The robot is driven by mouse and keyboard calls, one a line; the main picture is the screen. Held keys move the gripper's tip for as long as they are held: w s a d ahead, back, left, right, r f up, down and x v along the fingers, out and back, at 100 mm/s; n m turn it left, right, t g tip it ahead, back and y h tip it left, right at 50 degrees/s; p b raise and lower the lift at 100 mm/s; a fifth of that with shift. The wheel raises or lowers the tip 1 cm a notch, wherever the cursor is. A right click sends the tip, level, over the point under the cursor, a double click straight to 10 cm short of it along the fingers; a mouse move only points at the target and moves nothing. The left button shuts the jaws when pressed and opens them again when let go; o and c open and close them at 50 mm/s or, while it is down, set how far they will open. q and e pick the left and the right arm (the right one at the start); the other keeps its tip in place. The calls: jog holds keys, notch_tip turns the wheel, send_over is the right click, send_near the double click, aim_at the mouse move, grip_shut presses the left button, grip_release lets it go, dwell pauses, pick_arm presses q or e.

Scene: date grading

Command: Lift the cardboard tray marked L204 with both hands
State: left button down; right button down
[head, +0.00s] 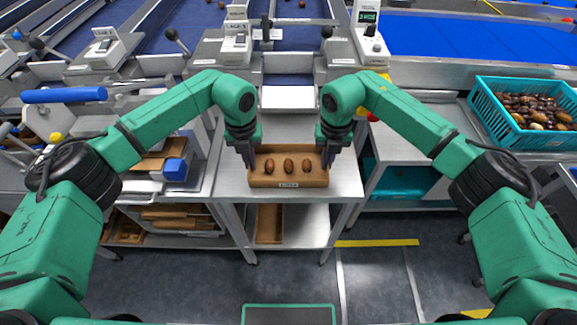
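A brown cardboard tray (264,181) with three dark dates in it sits on the small metal table in the middle of the head view. A small white label is on its front wall, too small to read with certainty. My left gripper (248,163) is at the tray's left end and my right gripper (328,162) is at its right end. Both point down beside the end walls. The fingertips are small and dark, and whether they are closed on the walls cannot be made out. The tray looks level and appears to rest on the table.
The metal table (232,183) has bare surface left and right of the tray. A turquoise crate (510,132) full of dates stands at the right. Grading machinery with a blue belt (470,38) lies behind. Another tray (269,223) sits on the shelf below.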

jog(key=shift+r, duration=0.1)
